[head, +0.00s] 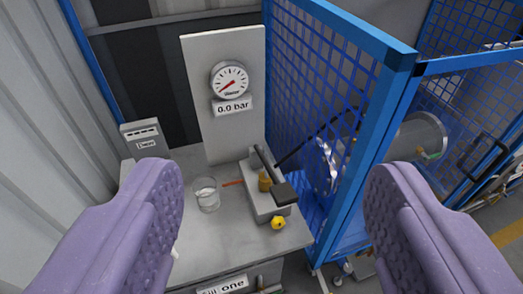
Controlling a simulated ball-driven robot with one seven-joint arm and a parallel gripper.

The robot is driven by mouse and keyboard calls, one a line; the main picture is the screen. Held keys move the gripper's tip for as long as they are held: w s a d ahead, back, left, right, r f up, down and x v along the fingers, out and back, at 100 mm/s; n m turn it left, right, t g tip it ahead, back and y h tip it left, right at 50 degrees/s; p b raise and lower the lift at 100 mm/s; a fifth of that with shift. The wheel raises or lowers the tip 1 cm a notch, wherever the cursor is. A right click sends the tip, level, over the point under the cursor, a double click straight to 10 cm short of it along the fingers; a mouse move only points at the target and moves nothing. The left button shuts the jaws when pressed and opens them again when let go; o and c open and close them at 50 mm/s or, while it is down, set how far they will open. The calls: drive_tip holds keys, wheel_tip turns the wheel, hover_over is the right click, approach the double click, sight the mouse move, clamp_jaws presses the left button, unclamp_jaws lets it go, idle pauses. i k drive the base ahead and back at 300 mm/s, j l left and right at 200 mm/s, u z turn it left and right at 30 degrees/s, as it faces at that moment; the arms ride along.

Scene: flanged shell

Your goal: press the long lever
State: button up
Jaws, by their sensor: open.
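The long lever (267,171) is a dark grey arm on top of a small pump unit (266,205) on the grey bench. It slopes down toward me and ends in a flat dark pad (284,194). A brass-coloured cylinder (264,181) shows beside the lever, and a yellow knob (278,223) sits at the unit's front. My gripper (272,205) is open, with its two purple padded fingers wide apart at the lower left and right. The lever shows between the fingers, farther off, and neither finger appears to touch it.
A round gauge (229,81) on a grey panel (198,60) stands behind, above a "0.0 bar" label (232,107). A glass beaker (206,194) stands left of the pump. A blue mesh fence (385,100) closes the right side. A labelled box (144,139) stands at the left.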

sight(283, 194)
drive_tip(key=i+l, duration=0.15)
drive_tip(key=i, duration=0.5)
drive_tip(key=i+l, duration=0.15)
drive_tip(key=i, duration=0.55)
drive_tip(key=j+u, duration=0.05)
